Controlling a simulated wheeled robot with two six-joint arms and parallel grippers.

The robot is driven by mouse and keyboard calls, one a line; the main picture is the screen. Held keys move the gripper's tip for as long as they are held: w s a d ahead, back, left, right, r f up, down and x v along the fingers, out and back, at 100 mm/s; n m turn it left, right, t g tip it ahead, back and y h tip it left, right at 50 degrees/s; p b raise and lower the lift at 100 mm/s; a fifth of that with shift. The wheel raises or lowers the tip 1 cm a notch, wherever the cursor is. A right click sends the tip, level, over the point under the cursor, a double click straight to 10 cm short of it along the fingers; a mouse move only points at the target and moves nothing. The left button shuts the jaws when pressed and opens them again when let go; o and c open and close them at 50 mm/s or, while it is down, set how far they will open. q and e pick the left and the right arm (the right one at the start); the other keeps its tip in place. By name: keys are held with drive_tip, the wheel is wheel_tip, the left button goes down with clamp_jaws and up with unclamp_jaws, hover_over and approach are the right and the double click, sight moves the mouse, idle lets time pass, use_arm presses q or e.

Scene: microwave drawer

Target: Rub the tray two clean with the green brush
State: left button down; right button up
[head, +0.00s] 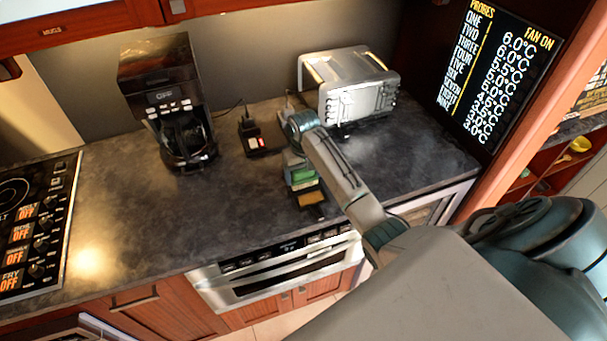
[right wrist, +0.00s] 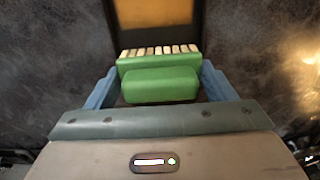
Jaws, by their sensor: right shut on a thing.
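The green brush (head: 303,176) is at the middle of the counter in the head view. In the right wrist view the green brush (right wrist: 160,85) lies between the blue fingers, its pale bristles pointing forward. My right gripper (right wrist: 158,88) is shut on it; in the head view the gripper (head: 297,166) is partly hidden by my arm. A dark-rimmed tray with an orange-yellow inside (right wrist: 153,12) lies just ahead of the bristles. It also shows small in the head view (head: 311,198). I cannot tell whether the bristles touch it. My left gripper is not in view.
A coffee maker (head: 168,95) stands at the back left and a silver toaster (head: 350,85) at the back right. A small black object with a red and white label (head: 254,139) lies between them. A stove (head: 35,225) is at the left.

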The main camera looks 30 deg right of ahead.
drive_tip(key=shift+w+d+f+b, duration=0.15)
drive_tip(key=shift+w+b, duration=0.15)
drive_tip(key=shift+w, duration=0.45)
drive_tip(key=shift+w+d+r+b, duration=0.15)
drive_tip(key=shift+w+b, duration=0.15)
drive_tip(key=shift+w, duration=0.4)
drive_tip(key=shift+f, duration=0.1)
drive_tip(key=shift+s, duration=0.1)
drive_tip(key=shift+s+a+p, duration=0.1)
drive_tip(key=shift+s+p, duration=0.4)
drive_tip(key=shift+p, duration=0.15)
drive_tip(key=shift+s, duration=0.3)
drive_tip(key=shift+s+a, duration=0.2)
drive_tip(key=shift+s, duration=0.4)
drive_tip(key=shift+s+a, duration=0.2)
drive_tip(key=shift+s, duration=0.55)
drive_tip(key=shift+s+a, duration=0.15)
drive_tip(key=shift+s, duration=0.55)
drive_tip(key=shift+s, duration=0.15)
